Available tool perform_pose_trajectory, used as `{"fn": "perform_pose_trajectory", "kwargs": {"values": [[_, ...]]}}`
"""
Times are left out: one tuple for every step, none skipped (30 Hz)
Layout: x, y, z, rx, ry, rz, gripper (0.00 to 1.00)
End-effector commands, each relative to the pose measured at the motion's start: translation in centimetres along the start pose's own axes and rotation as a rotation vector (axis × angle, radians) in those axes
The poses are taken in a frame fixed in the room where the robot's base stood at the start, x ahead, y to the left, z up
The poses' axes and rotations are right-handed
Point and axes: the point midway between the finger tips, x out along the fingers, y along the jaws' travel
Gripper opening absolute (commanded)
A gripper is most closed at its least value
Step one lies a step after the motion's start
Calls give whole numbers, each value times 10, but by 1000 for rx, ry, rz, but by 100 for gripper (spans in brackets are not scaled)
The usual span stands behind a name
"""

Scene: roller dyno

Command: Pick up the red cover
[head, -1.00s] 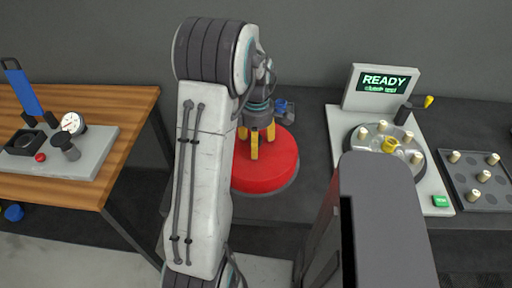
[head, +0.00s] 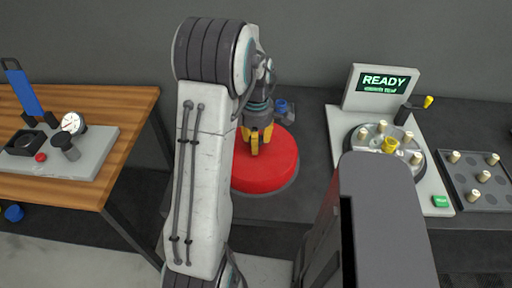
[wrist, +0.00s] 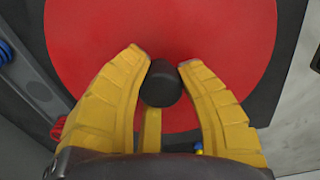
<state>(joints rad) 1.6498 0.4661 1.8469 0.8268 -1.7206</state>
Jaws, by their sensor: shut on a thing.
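The red cover (head: 275,172) is a wide round disc lying flat on a dark round base on the dark bench, partly hidden behind my arm in the head view. In the wrist view the red cover (wrist: 215,25) fills the upper middle, with a black knob (wrist: 162,84) at its centre. My gripper (head: 254,150) points down over the cover's middle. In the wrist view its yellow fingers (wrist: 164,58) are closed around the knob from both sides. No gap shows under the cover.
A test station with a READY screen (head: 384,82) and a wheel of cream pegs stands at right, beside a peg tray (head: 485,202). A wooden table (head: 125,110) with a gauge fixture is at left. A blue part (head: 282,106) shows behind my gripper.

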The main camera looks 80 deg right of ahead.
Motion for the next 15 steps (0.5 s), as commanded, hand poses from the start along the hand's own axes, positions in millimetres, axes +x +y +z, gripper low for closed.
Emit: {"fn": "perform_pose_trajectory", "kwargs": {"values": [[0, 0, 0, 0, 0, -1, 0], [1, 0, 0, 0, 0, -1, 0], [1, 0, 0, 0, 0, -1, 0], [1, 0, 0, 0, 0, -2, 0], [0, 0, 0, 0, 0, -2, 0], [0, 0, 0, 0, 0, -2, 0], [-1, 0, 0, 0, 0, -1, 0], [-2, 0, 0, 0, 0, -1, 0], [-4, 0, 0, 0, 0, 0, 0], [-5, 0, 0, 0, 0, 1, 0], [-7, 0, 0, 0, 0, 1, 0], [-10, 0, 0, 0, 0, 2, 0], [-13, 1, 0, 0, 0, 3, 0], [-16, 1, 0, 0, 0, 3, 0], [-20, 0, 0, 0, 0, 2, 0]]}}
